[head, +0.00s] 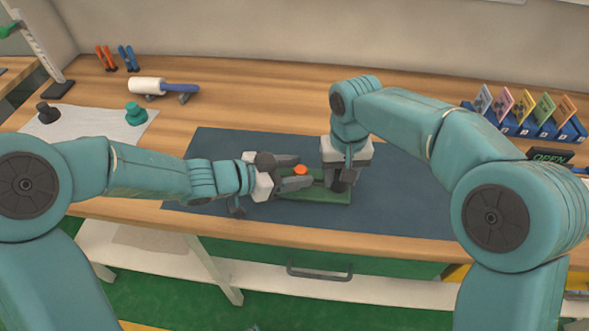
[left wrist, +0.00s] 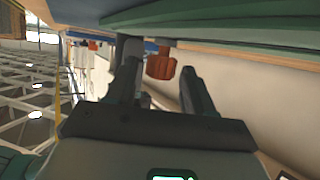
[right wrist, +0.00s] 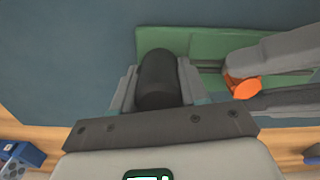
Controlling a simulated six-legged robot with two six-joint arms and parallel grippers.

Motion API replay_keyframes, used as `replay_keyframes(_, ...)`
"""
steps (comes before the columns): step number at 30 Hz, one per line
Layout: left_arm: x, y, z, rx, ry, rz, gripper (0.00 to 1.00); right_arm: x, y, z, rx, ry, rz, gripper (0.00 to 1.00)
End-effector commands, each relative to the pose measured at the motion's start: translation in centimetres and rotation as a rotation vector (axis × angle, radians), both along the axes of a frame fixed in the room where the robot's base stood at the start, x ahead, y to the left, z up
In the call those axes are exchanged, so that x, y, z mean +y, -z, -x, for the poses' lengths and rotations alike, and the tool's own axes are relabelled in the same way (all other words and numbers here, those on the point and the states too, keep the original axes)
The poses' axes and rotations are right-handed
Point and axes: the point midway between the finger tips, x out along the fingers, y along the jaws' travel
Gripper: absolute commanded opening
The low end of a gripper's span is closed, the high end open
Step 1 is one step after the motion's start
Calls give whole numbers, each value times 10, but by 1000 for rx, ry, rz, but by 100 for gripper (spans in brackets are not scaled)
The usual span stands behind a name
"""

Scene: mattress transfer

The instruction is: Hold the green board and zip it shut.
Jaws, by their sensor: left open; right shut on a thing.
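The green board (head: 320,196) lies on the dark blue mat, partly hidden under both grippers. It also shows in the right wrist view (right wrist: 205,42), with a dark groove along its length. An orange knob (head: 300,170) stands on the board; it shows in the left wrist view (left wrist: 161,64) and the right wrist view (right wrist: 247,89). My left gripper (head: 304,170) is open, its fingers on either side of the orange knob with gaps. My right gripper (head: 338,182) points down at the board's right part and is shut on a dark rounded block (right wrist: 157,78) there.
The blue mat (head: 400,200) is clear to the right of the board. Behind are a lint roller (head: 148,86), a white cloth (head: 90,127) with a green knob piece (head: 136,113), and pliers (head: 128,58). A blue rack of coloured cards (head: 525,125) stands at the right.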

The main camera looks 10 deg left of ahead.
Motion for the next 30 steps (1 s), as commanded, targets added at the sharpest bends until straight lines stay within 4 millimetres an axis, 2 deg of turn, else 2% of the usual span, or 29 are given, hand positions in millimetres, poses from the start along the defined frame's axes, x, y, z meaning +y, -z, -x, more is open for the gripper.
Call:
replay_keyframes(8,-2,1,-2,-1,-2,0,53,0,-1,0,-2,0,-1,0)
replay_keyframes(9,-2,1,-2,-1,-2,0,49,0,-1,0,-2,0,-1,0)
replay_keyframes(11,-2,1,-2,-1,-2,0,30,0,-1,0,-2,0,-1,0)
replay_keyframes(12,-2,1,-2,-1,-2,0,17,0,-1,0,-2,0,-1,0)
replay_keyframes(14,-2,1,-2,-1,-2,0,0,0,-1,0,-2,0,-1,0)
replay_keyframes(20,3,1,-2,-2,-3,0,0,0,-1,0,-2,0,-1,0)
replay_keyframes(23,23,1,-4,-3,-8,0,0,0,-1,0,-2,0,-1,0)
replay_keyframes(30,87,1,-3,-3,-10,1,0,0,-1,0,-1,1,-1,0)
